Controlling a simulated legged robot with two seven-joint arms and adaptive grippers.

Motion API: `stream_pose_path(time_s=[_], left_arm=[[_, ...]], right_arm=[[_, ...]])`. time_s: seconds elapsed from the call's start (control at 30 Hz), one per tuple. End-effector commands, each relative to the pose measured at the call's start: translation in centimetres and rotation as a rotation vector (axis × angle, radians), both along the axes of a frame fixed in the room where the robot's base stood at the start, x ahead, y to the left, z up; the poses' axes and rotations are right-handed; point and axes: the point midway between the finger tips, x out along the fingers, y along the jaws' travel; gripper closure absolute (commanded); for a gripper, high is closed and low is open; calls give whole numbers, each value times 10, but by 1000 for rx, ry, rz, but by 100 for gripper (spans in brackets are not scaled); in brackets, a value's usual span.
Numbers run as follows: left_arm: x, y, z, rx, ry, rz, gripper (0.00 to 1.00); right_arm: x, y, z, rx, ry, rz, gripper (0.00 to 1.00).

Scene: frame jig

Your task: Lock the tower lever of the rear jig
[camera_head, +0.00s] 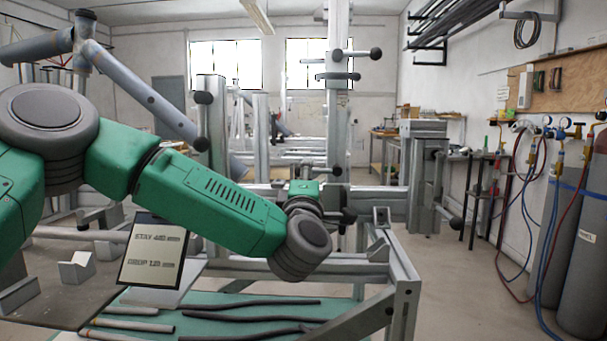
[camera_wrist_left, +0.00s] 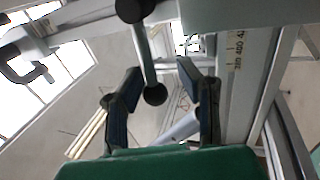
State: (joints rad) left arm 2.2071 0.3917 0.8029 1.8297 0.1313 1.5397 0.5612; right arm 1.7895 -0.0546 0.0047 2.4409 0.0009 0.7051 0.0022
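The jig's upright metal tower (camera_head: 338,125) stands mid-picture in the head view, with black-knobbed levers (camera_head: 357,54) near its top. My left arm reaches in from the left, and its gripper, mostly hidden behind the wrist, is beside the lower tower. In the left wrist view the left gripper (camera_wrist_left: 164,85) has its two dark fingers spread apart. A grey lever bar with black ball ends (camera_wrist_left: 147,55) shows between and beyond the fingers, its lower knob (camera_wrist_left: 155,95) between them in the picture. Contact is not visible. My right gripper is not in view.
A sign card (camera_head: 154,252) stands left of the jig frame. Dark and pale tubes (camera_head: 250,318) lie on a green surface below my arm. A side post with a clamp (camera_head: 426,170) stands right of the tower. Gas cylinders (camera_head: 585,260) stand far right, with open floor before them.

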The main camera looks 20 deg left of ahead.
Motion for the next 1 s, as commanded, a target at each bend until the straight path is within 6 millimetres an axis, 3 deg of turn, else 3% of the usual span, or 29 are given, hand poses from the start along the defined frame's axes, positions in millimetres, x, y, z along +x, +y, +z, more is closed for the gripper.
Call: stream_pose_path(time_s=[0.33, 0.47, 0.8, 1.0], left_arm=[[-1, 4, 3, -4, -8, 5, 70], [-11, 1, -1, -3, -7, 3, 70], [-74, -21, -24, -1, -3, -1, 70], [-100, -29, -34, 0, -3, 1, 70]], right_arm=[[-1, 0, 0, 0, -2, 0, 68], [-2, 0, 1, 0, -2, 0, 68], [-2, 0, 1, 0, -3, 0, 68], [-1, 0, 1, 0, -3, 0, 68]])
